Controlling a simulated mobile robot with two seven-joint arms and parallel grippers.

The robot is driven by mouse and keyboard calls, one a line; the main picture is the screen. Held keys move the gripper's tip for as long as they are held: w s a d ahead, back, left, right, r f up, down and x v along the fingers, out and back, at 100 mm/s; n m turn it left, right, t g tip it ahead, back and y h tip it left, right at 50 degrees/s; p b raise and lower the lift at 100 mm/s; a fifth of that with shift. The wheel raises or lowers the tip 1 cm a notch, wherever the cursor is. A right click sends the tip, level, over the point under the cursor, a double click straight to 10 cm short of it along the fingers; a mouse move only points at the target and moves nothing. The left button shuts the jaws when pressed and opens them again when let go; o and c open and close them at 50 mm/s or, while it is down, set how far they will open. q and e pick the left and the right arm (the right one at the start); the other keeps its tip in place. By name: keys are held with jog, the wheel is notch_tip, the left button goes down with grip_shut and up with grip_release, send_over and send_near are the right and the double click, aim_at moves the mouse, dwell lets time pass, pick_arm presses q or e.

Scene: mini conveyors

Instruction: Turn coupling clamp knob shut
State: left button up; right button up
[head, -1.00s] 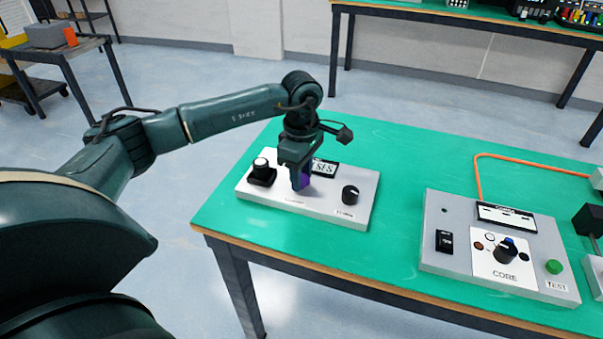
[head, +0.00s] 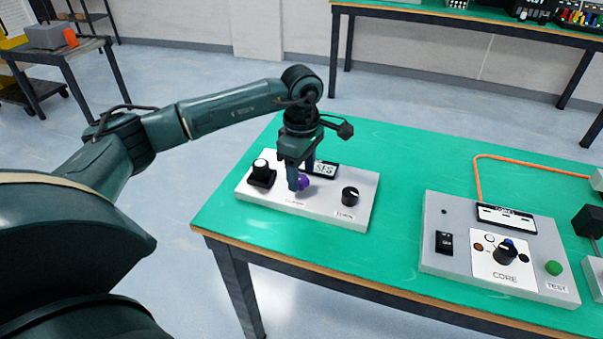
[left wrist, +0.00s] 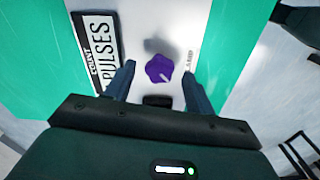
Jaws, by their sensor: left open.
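The purple lobed knob (head: 302,183) stands on the white panel (head: 340,216), above a label that seems to read CLAMP. It also shows in the left wrist view (left wrist: 159,68), with a pale pointer line on it. My left gripper (head: 299,182) points down over the knob. In the left wrist view its open fingers (left wrist: 159,75) stand on either side of the knob, with gaps on both sides. The knob is partly hidden by a finger in the head view. My right gripper is not in view.
The same panel holds a black knob (head: 262,173) at left, a black dial (head: 350,196) at right and a PULSES counter (head: 325,169). A grey CORE panel (head: 455,265) stands to the right. Green table (head: 400,160) lies bare between them.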

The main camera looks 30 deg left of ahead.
aim_at(301, 179)
pick_arm(q)
notch_tip(301, 179, up, 12)
jog(key=shift+p, duration=0.4)
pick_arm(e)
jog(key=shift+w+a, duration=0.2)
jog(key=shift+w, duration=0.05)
